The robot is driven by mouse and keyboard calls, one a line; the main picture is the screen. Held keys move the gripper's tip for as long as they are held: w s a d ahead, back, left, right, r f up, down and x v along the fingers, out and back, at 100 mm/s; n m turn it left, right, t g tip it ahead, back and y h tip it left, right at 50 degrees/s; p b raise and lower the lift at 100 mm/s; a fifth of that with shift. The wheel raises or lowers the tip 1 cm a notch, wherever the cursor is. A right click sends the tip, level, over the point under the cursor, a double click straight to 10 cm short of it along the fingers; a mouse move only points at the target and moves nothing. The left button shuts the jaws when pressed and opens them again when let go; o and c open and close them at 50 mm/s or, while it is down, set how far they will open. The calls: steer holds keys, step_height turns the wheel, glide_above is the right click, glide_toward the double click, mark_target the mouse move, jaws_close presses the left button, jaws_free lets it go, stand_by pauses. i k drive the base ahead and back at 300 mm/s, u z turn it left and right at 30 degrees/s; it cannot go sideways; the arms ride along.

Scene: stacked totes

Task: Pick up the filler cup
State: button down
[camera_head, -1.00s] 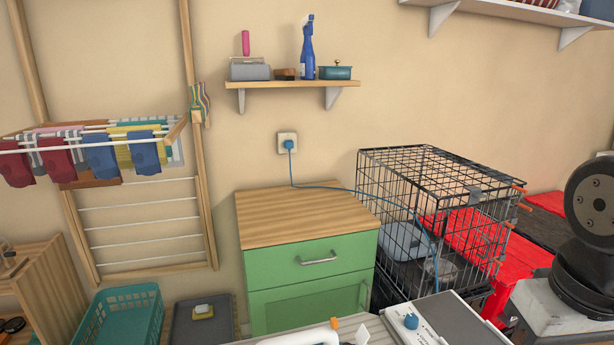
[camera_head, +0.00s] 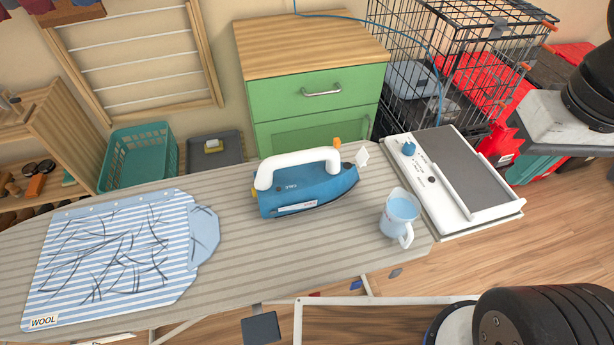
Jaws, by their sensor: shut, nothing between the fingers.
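The filler cup (camera_head: 399,212) stands upright near the right end of the striped ironing board (camera_head: 250,262). It is a clear cup with light blue water in it, and its handle points toward the front. A blue iron (camera_head: 305,190) with a white handle lies on the board to the cup's left. My gripper is not in view; only dark parts of my arm show at the right and lower right.
A white-framed iron rest (camera_head: 455,180) with a dial is at the board's right end. A creased striped cloth (camera_head: 110,255) covers the board's left part. A green cabinet (camera_head: 320,105), a wire crate (camera_head: 455,60) and a teal basket (camera_head: 140,155) stand behind.

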mark_target(402, 209)
steer(key=k, duration=0.5)
steer(key=u, duration=3.7)
steer(key=k, duration=2.7)
steer(key=z, duration=1.65)
